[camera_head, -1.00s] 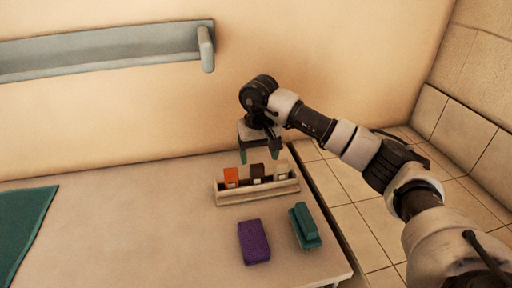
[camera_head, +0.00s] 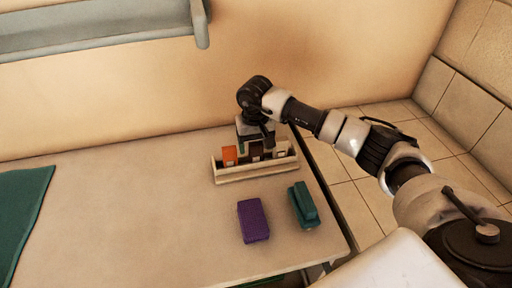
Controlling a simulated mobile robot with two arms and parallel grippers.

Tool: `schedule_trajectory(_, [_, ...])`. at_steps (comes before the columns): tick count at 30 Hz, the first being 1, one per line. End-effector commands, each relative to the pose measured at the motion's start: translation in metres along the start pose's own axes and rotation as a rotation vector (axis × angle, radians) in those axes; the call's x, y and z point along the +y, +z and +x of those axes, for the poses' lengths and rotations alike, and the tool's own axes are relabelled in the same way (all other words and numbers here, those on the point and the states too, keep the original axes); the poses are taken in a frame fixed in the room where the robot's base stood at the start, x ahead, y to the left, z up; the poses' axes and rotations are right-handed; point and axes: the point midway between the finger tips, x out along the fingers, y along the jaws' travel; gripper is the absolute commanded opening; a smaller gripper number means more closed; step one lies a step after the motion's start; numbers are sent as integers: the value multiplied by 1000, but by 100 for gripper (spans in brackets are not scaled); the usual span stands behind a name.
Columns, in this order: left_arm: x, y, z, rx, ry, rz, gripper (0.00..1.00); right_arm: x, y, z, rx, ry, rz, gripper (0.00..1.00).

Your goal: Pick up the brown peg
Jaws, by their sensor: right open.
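The brown peg (camera_head: 256,152) stands upright in the middle of a pale wooden rack (camera_head: 256,171) near the wall end of the table. An orange peg (camera_head: 230,155) stands to its left and a pale beige peg (camera_head: 281,148) to its right. My right gripper (camera_head: 256,146) is open and points down at the brown peg, its fingers around the level of the peg's top. I cannot tell whether it touches the peg. My left gripper is not in view.
A purple block (camera_head: 253,220) and a teal block (camera_head: 303,205) lie on the table in front of the rack. A green mat (camera_head: 20,210) lies at the left. A grey shelf (camera_head: 100,28) hangs on the wall. The middle of the table (camera_head: 140,210) is clear.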

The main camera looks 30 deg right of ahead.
Motion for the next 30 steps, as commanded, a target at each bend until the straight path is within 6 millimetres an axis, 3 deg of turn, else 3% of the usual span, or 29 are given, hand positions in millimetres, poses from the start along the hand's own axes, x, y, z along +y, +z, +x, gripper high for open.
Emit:
schedule_trajectory(4, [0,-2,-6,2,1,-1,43,0,0,16,-2,-1,1,72])
schedule_trajectory(12, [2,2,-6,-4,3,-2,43,0,-1,21,1,-1,0,72])
schedule_trajectory(23, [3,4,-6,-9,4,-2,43,0,-1,20,1,-1,1,20])
schedule_trajectory(30, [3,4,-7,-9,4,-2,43,0,-1,18,1,-1,1,20])
